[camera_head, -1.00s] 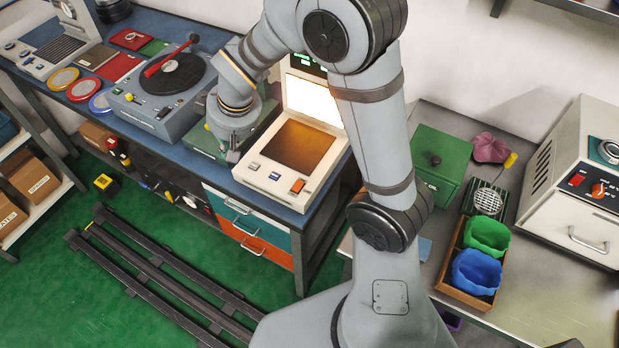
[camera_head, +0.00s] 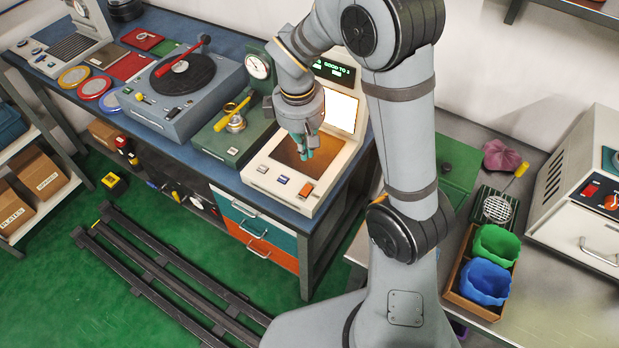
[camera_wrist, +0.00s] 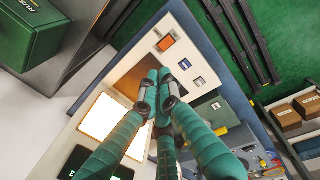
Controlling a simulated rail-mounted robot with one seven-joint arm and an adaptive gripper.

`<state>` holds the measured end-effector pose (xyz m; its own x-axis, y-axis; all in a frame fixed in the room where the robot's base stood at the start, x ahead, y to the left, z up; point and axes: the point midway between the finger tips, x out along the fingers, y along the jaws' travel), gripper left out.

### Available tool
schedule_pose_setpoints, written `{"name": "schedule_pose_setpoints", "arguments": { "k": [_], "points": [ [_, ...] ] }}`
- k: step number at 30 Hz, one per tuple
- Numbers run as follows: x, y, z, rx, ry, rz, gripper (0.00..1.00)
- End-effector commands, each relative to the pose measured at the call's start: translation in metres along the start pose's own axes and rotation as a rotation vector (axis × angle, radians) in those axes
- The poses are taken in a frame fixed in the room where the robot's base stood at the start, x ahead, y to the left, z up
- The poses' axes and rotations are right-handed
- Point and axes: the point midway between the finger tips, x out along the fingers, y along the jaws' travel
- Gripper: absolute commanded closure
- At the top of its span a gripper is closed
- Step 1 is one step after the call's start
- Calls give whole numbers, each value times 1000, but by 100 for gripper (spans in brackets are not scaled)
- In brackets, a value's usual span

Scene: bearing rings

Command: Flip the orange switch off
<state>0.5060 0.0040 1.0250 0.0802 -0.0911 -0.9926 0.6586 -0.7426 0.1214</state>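The orange switch (camera_head: 306,189) is a small rocker on the front right of a cream console (camera_head: 262,184). In the wrist view the orange switch (camera_wrist: 166,42) lies above the fingertips, unobstructed. Which way it is tipped is too small to tell. My gripper (camera_head: 306,153) hangs over the console's brown panel, behind the switch in the head view and apart from it. In the wrist view my gripper (camera_wrist: 158,90) has its teal fingers drawn together at the tips, with nothing between them.
Beside the orange switch are a blue switch (camera_head: 282,180) and a pale one (camera_head: 262,169). The console's lit white screen (camera_head: 342,112) stands behind my gripper. A green scale (camera_head: 222,142) with a yellow-handled item and a turntable (camera_head: 165,108) stand to the left.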

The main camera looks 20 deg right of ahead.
Motion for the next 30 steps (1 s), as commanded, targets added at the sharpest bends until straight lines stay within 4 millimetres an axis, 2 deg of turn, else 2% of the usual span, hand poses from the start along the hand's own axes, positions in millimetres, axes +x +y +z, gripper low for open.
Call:
{"name": "schedule_pose_setpoints", "arguments": {
  "k": [5,15,21,30],
  "points": [
    [20,0,1,-1,-5,-2,100],
    [90,-1,2,0,-6,-3,100],
    [121,-1,1,-1,-3,-2,100],
    [138,0,0,1,1,0,100]
  ]
}}
